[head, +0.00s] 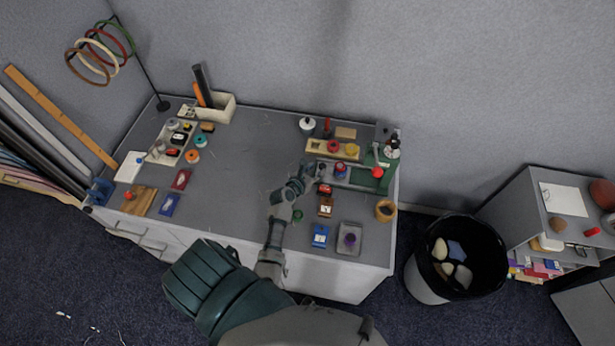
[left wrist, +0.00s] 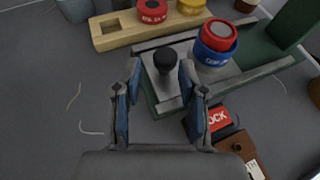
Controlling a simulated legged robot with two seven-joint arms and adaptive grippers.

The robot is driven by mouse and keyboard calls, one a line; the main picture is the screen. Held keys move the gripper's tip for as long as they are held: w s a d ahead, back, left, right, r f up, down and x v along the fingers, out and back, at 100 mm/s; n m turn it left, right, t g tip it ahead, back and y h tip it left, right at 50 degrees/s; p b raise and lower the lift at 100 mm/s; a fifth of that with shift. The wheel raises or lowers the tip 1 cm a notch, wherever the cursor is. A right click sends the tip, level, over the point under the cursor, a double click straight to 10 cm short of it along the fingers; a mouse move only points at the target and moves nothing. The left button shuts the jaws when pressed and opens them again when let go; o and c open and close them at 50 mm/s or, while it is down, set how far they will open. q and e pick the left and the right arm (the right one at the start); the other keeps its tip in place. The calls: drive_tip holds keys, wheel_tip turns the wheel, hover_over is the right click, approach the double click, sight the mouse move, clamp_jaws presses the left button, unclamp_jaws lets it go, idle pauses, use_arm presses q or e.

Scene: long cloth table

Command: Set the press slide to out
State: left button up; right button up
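The green press (head: 360,181) stands at the right end of the table. Its grey metal slide (left wrist: 177,87) lies in a track and carries an upright black knob (left wrist: 165,59). A red and blue round block (left wrist: 216,42) sits on the press bed beside the knob; it also shows in the head view (head: 340,168). My left gripper (head: 311,170) is over the slide's left end. In the left wrist view its open fingers (left wrist: 160,68) stand on either side of the knob, with gaps visible. Whether they touch it I cannot tell. My right gripper is not in view.
A wooden holder (left wrist: 118,35) with round coloured pieces lies behind the press. A block lettered LOCK (left wrist: 222,122) and a brown stamp (left wrist: 240,146) are close in front. A wooden cup (head: 385,211) stands at right.

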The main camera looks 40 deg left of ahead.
use_arm(q)
drive_tip(key=v, duration=0.8)
drive_tip(key=shift+d, duration=0.2)
drive_tip(key=shift+a, duration=0.1)
